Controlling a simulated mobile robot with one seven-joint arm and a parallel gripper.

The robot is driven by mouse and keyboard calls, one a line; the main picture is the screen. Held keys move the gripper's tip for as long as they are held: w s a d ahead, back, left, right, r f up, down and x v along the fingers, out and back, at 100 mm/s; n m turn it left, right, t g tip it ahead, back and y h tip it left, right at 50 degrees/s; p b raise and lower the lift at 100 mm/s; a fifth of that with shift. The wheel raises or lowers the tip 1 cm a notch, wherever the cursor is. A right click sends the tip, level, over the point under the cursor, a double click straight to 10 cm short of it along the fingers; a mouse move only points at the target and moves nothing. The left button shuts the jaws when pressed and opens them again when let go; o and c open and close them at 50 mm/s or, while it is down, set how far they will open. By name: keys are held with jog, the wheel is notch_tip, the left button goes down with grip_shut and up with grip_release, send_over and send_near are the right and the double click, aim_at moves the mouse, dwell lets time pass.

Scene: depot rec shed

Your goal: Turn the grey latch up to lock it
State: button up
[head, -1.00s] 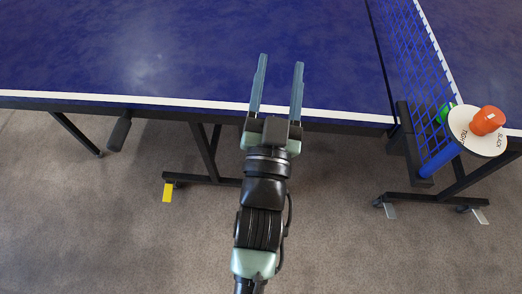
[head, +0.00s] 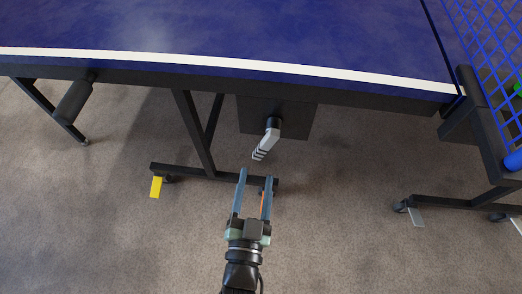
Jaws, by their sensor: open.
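The grey latch (head: 267,140) is a light grey lever on a dark plate (head: 299,119) under the front edge of the blue table. Its pivot is at the upper end, and the lever points down and slightly left. My gripper (head: 254,176) is open and empty. Its two fingers point up the picture, with the tips just below the latch's lower end in the picture. The fingers look apart from the latch, though the exact depth between them is hard to tell.
The table tennis table (head: 250,40) spans the top. A black table leg (head: 192,132) stands left of the latch, with a yellow tab (head: 156,187) on its foot. The blue net (head: 490,50) and wheeled foot are at right. Carpet (head: 340,230) is open below.

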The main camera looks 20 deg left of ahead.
aim_at(260, 155)
jog(key=b+x, duration=0.2)
jog(key=x, duration=0.6)
jog(key=shift+w+a, duration=0.1)
grip_shut()
jog(key=shift+f, duration=0.1)
dwell(1.1)
